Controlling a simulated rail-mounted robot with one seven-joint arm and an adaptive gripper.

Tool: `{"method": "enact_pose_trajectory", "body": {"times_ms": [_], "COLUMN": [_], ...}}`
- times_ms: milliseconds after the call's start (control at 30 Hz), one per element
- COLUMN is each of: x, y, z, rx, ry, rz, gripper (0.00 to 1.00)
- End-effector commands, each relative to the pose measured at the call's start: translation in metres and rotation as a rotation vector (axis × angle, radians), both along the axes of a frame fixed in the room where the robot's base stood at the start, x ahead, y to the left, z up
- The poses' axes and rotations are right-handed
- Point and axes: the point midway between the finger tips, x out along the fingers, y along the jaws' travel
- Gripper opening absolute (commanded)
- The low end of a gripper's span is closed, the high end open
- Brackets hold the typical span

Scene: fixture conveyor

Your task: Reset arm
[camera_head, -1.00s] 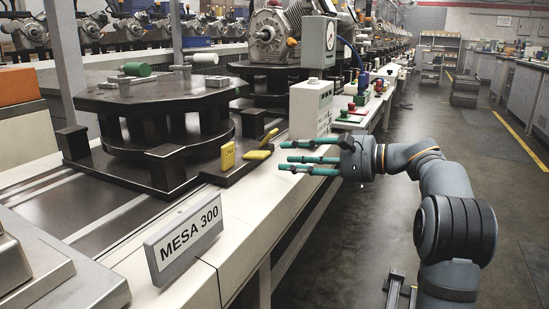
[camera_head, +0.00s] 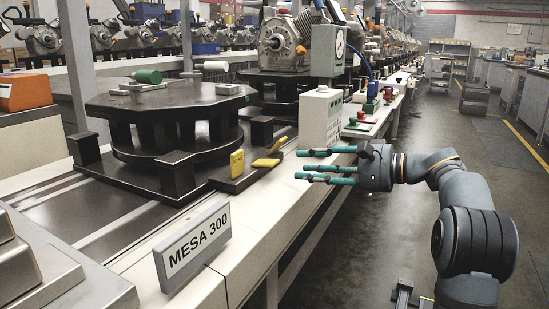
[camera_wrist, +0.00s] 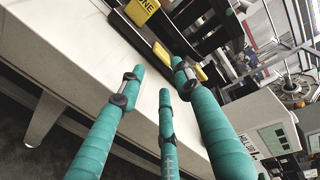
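My gripper (camera_head: 322,166) has teal fingers and points left over the front edge of the white conveyor bench (camera_head: 256,226). Its fingers are spread apart with nothing between them. In the wrist view the three teal fingers (camera_wrist: 150,95) also stand apart and empty, with the bench edge beyond them. My arm stretches in from the right above the aisle.
A yellow block (camera_head: 237,163) stands by the dark octagonal fixture (camera_head: 165,104), and another yellow piece (camera_head: 266,163) lies beside it. A MESA 300 sign (camera_head: 192,246) stands in front. A white control box (camera_head: 320,118) stands behind my gripper.

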Motion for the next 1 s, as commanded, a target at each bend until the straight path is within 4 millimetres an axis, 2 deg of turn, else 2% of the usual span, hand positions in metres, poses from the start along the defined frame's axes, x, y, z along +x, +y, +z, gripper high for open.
{"method": "enact_pose_trajectory", "body": {"times_ms": [200,500,1000], "x": [0.022,0.045,0.046], "y": [0.04,0.079,0.079], "z": [-0.008,-0.014,-0.013], "rx": [0.001,0.001,-0.017], "ry": [0.001,0.0,0.01], "rz": [0.004,0.002,0.0], "gripper": [0.33,0.33,0.33]}}
